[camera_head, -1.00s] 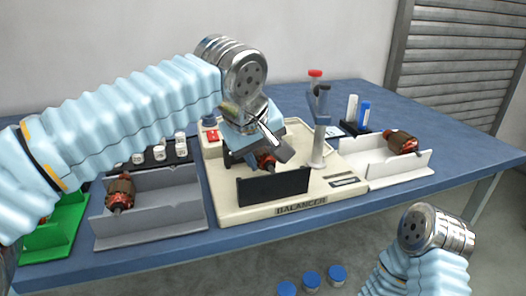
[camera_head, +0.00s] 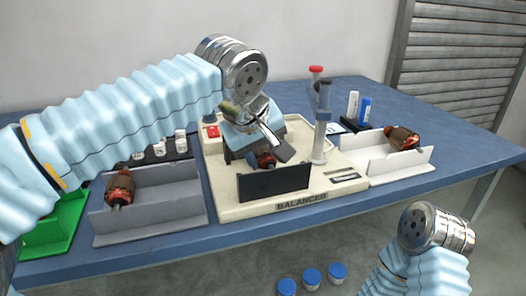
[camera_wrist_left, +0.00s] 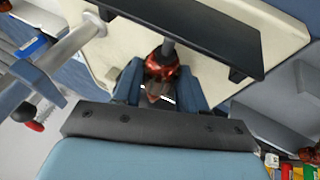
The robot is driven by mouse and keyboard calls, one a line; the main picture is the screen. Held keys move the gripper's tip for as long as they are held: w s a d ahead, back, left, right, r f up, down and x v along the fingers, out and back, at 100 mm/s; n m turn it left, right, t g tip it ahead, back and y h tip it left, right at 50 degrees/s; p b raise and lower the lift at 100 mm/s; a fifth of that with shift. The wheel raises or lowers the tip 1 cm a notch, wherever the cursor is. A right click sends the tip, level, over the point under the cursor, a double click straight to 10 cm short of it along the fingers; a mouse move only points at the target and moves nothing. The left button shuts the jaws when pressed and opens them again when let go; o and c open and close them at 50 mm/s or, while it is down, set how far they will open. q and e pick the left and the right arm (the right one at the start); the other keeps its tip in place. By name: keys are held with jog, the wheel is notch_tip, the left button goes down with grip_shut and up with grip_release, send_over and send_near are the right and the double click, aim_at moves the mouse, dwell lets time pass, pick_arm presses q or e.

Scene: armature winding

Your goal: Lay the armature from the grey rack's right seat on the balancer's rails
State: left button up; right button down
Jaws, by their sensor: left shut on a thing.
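My left gripper (camera_head: 262,150) is over the middle of the cream balancer (camera_head: 235,208), pointing down. It is shut on a red-brown armature (camera_head: 266,161), held just behind the balancer's black front plate (camera_head: 275,184). In the left wrist view the armature (camera_wrist_left: 160,72) sits between the two blue-grey fingers, its shaft reaching the black plate's edge. I cannot tell whether the shaft touches the rails. The grey rack (camera_head: 150,224) stands left of the balancer. Another armature (camera_head: 119,188) lies in its left part; its right part looks empty. My right gripper is out of view; only my right wrist shows.
A white rack (camera_head: 400,169) with an armature (camera_head: 402,138) stands to the right. A post with a red-topped piece (camera_head: 316,70) rises from the balancer's right side. A green tray (camera_head: 52,235) is at far left. White and blue bottles stand behind right.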

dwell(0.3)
pick_arm(q)
jog(key=o, duration=1.3)
jog(key=shift+c, duration=0.2)
jog(key=p+v, duration=0.2)
jog(key=v, duration=1.1)
jog(key=shift+s+r, duration=0.2)
jog(key=shift+r, duration=0.1)
jog(key=shift+a, duration=0.1)
